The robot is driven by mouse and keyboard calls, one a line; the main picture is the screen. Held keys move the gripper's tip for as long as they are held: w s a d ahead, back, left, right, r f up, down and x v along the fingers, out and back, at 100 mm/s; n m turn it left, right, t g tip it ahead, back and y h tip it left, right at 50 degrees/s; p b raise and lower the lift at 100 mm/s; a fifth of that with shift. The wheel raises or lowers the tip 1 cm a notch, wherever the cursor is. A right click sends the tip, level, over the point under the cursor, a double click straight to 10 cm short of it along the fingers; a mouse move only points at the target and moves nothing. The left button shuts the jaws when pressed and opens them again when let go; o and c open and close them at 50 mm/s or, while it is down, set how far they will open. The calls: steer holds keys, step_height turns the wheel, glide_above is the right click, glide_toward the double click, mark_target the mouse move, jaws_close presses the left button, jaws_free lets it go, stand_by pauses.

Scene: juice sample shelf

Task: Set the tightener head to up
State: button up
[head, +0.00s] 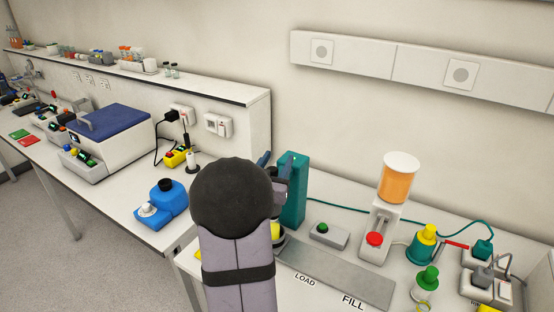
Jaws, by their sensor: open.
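The tightener is a teal upright column (294,195) on the right bench. Its head is mostly hidden behind my arm, so I cannot tell whether it is up or down. A yellow part (277,231) shows low beside the column, partly covered by my arm. My gripper (276,168) is at the column's upper left side, largely hidden behind my own dark rounded wrist. Blue and dark pieces show there, close to the column. The gripper is open; I cannot tell whether it touches the tightener.
A grey button box (326,235), a grey strip (335,275) marked LOAD and FILL, and an orange juice dispenser (398,180) stand to the right. Yellow and green-capped items (426,243) are farther right. A blue device (162,203) is on the left bench. A low wall (255,125) rises behind.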

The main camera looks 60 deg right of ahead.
steer(key=shift+c, duration=0.4)
jaws_close()
steer(key=shift+r+p, duration=0.7)
steer(key=shift+r, duration=1.1)
steer(key=shift+d, duration=0.1)
steer(key=shift+o, duration=0.4)
jaws_free()
steer(key=shift+f, duration=0.15)
